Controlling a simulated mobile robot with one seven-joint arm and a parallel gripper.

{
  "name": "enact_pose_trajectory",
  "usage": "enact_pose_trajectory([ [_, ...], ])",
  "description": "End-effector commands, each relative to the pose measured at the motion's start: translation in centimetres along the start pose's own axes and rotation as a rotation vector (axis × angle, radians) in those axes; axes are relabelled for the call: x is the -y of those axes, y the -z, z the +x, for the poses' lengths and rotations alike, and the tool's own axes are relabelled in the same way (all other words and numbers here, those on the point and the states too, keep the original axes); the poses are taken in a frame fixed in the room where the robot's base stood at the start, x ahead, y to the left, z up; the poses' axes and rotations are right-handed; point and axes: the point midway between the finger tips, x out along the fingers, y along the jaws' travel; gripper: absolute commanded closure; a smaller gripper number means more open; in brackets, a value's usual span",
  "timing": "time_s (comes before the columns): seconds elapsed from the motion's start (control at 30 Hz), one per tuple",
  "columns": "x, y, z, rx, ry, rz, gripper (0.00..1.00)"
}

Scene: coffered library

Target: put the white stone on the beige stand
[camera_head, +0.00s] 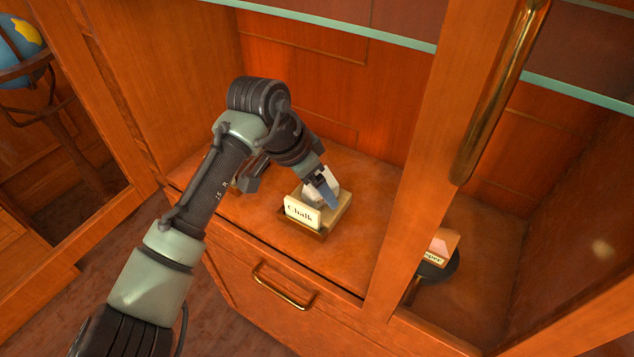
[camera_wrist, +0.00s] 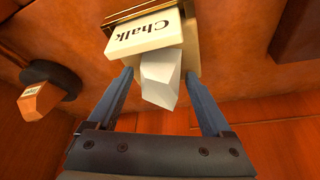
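The white stone (camera_wrist: 160,80) is a pale angular block. It sits at the beige stand (camera_wrist: 120,47), which has a sign reading "Chalk" on its front. In the head view the stone (camera_head: 318,184) is just behind the sign of the stand (camera_head: 301,213), partly hidden by my gripper (camera_head: 326,190). In the wrist view my gripper's (camera_wrist: 158,74) two blue fingers stand apart on either side of the stone, with gaps visible on both sides. The stone seems to rest on the stand, but its contact with it is hidden.
The stand is on a wooden cabinet shelf (camera_head: 257,208). To the right, past a wooden door frame (camera_head: 425,170) with a brass handle (camera_head: 500,90), a pinkish block (camera_head: 445,242) with a partly hidden label is on a dark round stand (camera_head: 437,271). A glass shelf edge (camera_head: 330,27) runs above.

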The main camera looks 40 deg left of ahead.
Motion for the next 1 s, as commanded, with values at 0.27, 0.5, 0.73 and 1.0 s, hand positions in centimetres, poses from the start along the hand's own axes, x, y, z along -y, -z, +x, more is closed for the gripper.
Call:
enact_pose_trajectory([
  [0.27,0.0,0.1,-0.8,-0.001,0.0,0.0,0.16],
  [0.5,0.1,0.2,-5.5,-0.003,0.002,0.0,0.16],
  [0.73,0.1,0.2,-10.1,-0.001,0.002,0.0,0.16],
  [1.0,0.0,0.1,-12.2,-0.001,0.0,0.0,0.16],
])
